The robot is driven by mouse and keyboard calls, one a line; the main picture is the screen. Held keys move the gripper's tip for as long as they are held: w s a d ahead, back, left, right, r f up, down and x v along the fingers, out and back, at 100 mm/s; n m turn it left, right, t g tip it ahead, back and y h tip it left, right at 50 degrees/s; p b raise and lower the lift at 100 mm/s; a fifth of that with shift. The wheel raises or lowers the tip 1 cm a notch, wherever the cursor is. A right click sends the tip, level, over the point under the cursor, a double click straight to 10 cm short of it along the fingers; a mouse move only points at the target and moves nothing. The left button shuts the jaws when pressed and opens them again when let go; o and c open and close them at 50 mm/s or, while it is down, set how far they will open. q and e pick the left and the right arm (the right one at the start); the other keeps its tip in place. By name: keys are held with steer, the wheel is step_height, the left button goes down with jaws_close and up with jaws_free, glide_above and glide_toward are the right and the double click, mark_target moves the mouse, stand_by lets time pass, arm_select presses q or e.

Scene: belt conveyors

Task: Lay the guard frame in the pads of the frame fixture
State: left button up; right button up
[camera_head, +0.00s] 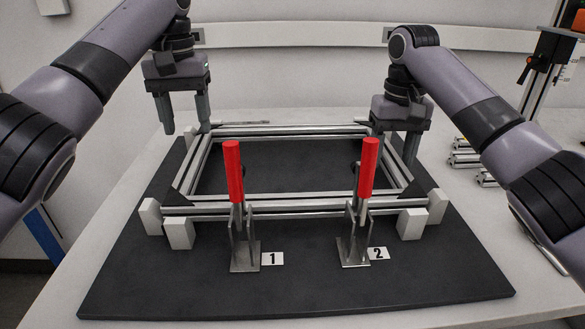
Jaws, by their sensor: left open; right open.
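The guard frame (290,197), a rectangle of silver profile bars, lies flat above a black base plate. The frame fixture (300,287) has white pads at its front corners: two at the left (179,232) and two at the right (411,225). The frame's front bars run close to these pads; I cannot tell whether they are fully seated. My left gripper (185,122) is open above the rear left corner, with one finger near the bar. My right gripper (394,143) is open at the rear right corner, its fingers partly overlapping the frame.
Two clamps with upright red handles (234,171) (367,168) stand at the front, beside labels 1 (272,259) and 2 (378,254). Several metal bars (465,158) lie at the right, partly behind my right arm. The front of the plate is clear.

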steer(key=shift+r, duration=3.8)
